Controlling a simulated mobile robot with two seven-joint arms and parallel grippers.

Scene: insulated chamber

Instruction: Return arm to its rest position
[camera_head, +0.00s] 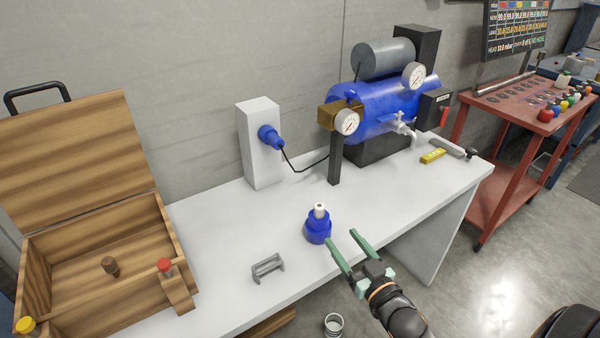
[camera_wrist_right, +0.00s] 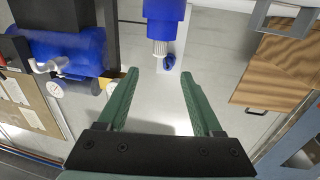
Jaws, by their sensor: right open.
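My right gripper (camera_head: 342,238) has green fingers and is open, with nothing between them. In the head view it is above the front edge of the white bench (camera_head: 220,235), beside a blue bottle-like object with a white top (camera_head: 318,228). That blue object stands upright on the bench, just left of the fingertips. In the right wrist view the open fingers (camera_wrist_right: 160,74) point toward a blue body with a white ribbed tip (camera_wrist_right: 165,18), which lies beyond them with a gap. My left gripper is in neither view.
An open wooden case (camera_head: 70,270) stands at the left. A small grey holder (camera_head: 268,268) is on the bench front. A blue tank machine with gauges (camera_head: 385,110) and a white box with a blue plug (camera_head: 258,145) stand behind. A red cart (camera_head: 525,110) is at right.

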